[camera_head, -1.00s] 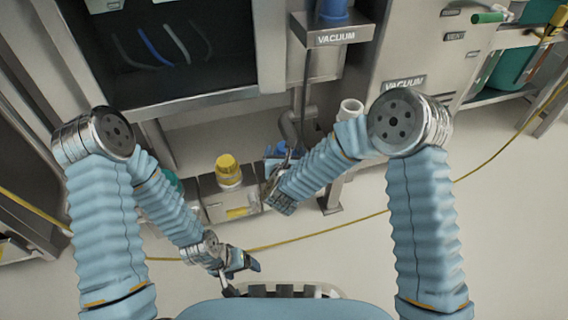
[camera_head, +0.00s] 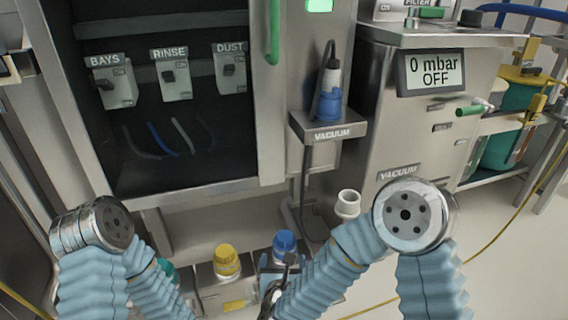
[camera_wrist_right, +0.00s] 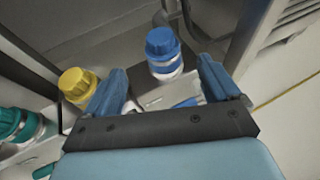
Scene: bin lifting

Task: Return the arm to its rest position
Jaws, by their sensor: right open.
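My right arm bends inward from the right in the head view. My right gripper (camera_head: 282,274) is at the lower middle, partly cut by the picture edge, close to the blue-capped container (camera_head: 285,243). In the right wrist view the right gripper (camera_wrist_right: 160,90) has its two blue fingers spread apart. The blue-capped container (camera_wrist_right: 163,50) shows beyond and between the fingertips, with nothing visibly held. My left arm comes in at the lower left of the head view, and its gripper is below the picture edge.
A yellow-capped container (camera_head: 227,262) stands left of the blue one. Behind are a dark cabinet (camera_head: 160,150) with BAYS, RINSE and DUST switches, and a VACUUM shelf (camera_head: 328,128) holding a blue tool (camera_head: 328,90). A display (camera_head: 434,72) reads 0 mbar OFF.

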